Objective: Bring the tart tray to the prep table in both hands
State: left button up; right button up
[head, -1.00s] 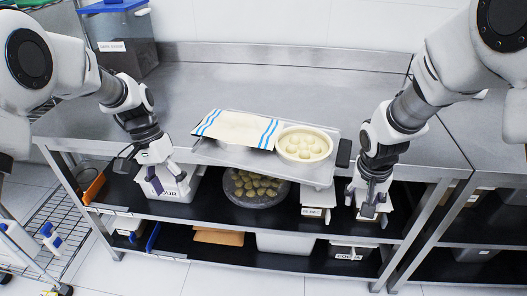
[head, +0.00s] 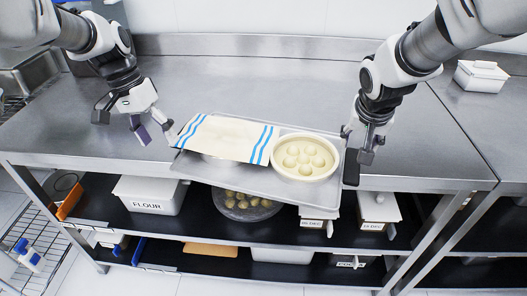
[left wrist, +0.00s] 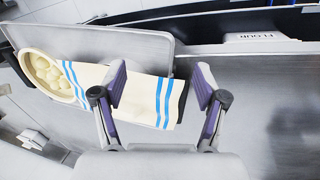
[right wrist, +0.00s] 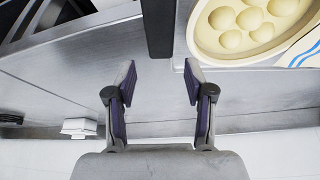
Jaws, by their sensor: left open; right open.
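The metal tart tray (head: 240,178) lies on the steel table, its front edge sticking out past the table's front edge. On it are a cream cloth with blue stripes (head: 225,137) and a round cream dish of pale balls (head: 306,157). A black handle (head: 351,168) shows at its right end. My left gripper (head: 148,128) is open and empty beside the tray's left end. In the left wrist view the cloth end lies between its fingers (left wrist: 160,82). My right gripper (head: 362,145) is open by the right handle, which shows ahead of its fingers (right wrist: 158,82).
The steel table top (head: 250,95) is clear behind the tray. Below, the shelf holds a white flour bin (head: 150,193), a bowl of dough pieces (head: 245,205) and more bins. Another steel table with a white lidded box (head: 481,75) stands at the right.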

aim_at(179, 172)
pick_arm(q)
jog(key=x, duration=0.8)
jog(key=shift+w+f, duration=0.1)
jog(key=shift+w, duration=0.2)
pick_arm(e)
jog(key=x, duration=0.8)
jog(key=shift+w+f, duration=0.1)
jog(key=shift+w, duration=0.15)
jog(key=shift+s, duration=0.1)
pick_arm(q)
jog(key=c, duration=1)
pick_arm(e)
grip_shut()
pick_arm(q)
grip_shut()
